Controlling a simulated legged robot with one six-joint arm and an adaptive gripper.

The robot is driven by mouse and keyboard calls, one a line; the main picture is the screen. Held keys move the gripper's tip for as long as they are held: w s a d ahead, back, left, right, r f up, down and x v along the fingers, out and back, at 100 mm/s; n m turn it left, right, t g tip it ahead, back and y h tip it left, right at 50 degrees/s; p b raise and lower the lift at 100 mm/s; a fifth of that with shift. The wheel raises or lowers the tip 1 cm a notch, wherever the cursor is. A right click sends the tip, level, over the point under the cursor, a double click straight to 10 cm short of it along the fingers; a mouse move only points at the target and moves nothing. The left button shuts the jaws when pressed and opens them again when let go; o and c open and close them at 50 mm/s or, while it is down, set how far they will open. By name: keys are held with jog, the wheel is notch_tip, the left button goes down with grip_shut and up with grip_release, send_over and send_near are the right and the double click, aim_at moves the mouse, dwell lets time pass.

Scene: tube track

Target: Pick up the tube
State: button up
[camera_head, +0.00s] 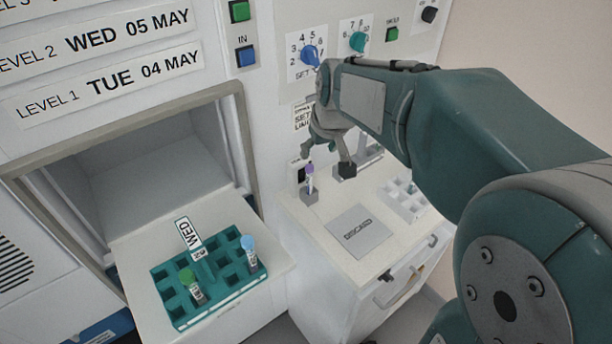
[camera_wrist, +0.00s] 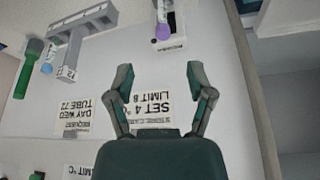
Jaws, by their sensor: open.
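A purple-capped tube (camera_head: 309,179) stands upright in a small grey holder (camera_head: 310,195) on the white counter, near the machine's front wall. My gripper (camera_head: 328,158) is open and empty, above and slightly right of this tube in the head view. In the wrist view the two fingers of my gripper (camera_wrist: 161,82) are spread wide with nothing between them. The purple cap (camera_wrist: 163,32) shows beyond the fingertips, near the top edge, apart from them. The tube's body is partly cut off there.
A teal rack (camera_head: 235,294) marked WED, holding green-capped (camera_head: 192,286) and blue-capped (camera_head: 250,254) tubes, sits on a pulled-out shelf. A grey plate (camera_head: 362,232) and a pale rack (camera_head: 408,203) lie on the counter. A knobbed panel (camera_head: 332,50) rises behind my gripper.

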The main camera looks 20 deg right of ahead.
aim_at(309, 167)
jog(key=x, duration=0.5)
jog(key=shift+s, duration=0.1)
jog(key=x, duration=0.5)
jog(key=shift+w+a, duration=0.3)
jog(key=shift+w, duration=0.05)
grip_shut()
